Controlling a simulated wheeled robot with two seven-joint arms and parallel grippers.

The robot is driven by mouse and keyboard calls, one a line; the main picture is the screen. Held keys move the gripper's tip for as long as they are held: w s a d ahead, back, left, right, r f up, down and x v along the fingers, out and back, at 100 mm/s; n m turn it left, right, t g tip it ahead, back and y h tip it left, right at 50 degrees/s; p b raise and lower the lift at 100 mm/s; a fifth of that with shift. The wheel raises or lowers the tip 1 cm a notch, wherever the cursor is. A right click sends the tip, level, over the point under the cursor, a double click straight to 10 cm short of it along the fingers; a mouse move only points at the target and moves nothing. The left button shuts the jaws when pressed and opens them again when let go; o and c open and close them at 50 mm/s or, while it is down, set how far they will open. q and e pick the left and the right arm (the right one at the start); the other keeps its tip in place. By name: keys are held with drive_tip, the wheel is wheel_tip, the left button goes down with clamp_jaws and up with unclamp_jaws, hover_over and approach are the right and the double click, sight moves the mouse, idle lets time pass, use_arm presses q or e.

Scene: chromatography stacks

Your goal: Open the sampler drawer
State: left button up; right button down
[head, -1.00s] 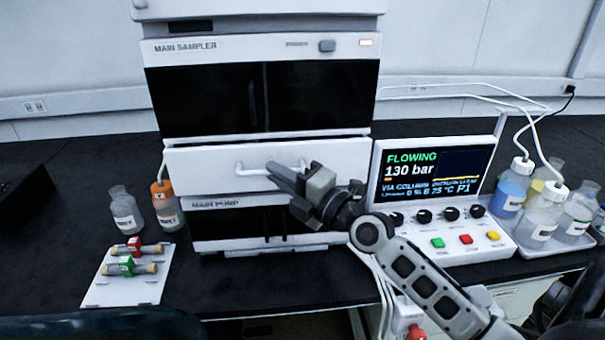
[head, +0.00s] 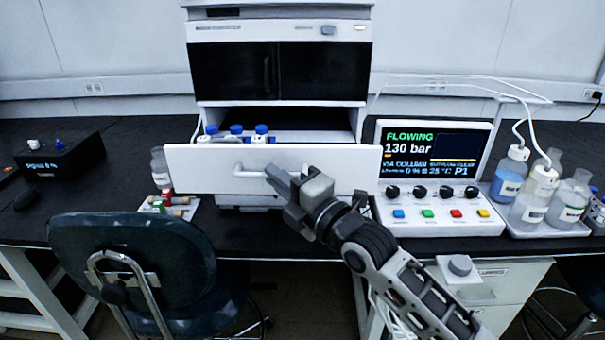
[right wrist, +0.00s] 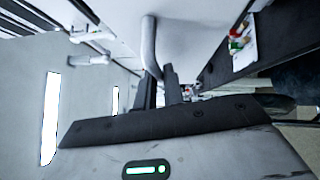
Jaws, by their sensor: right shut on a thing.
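The sampler drawer (head: 205,176) is a wide white front, pulled well out below the sampler's dark windows. Several blue-capped bottles (head: 236,133) stand inside behind its front. The curved white drawer handle (head: 240,169) is on the front's middle. My right gripper (head: 275,176) is shut on the right part of this handle and covers that part in the head view. In the right wrist view, the handle (right wrist: 149,45) runs down to the dark fingers (right wrist: 163,88). My left gripper is in neither current view.
A control panel (head: 440,212) with a screen stands right of the drawer, close to its right edge. Bottles on a tray (head: 552,230) stand farther right. A dark chair (head: 130,250) is at the front left. A small bottle (head: 160,168) is left of the drawer.

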drive_tip(key=shift+s, duration=0.2)
drive_tip(key=c, duration=1.5)
unclamp_jaws()
drive_tip(key=b+v, duration=0.2)
drive_tip(key=v, duration=1.4)
drive_tip(key=shift+w, duration=0.1)
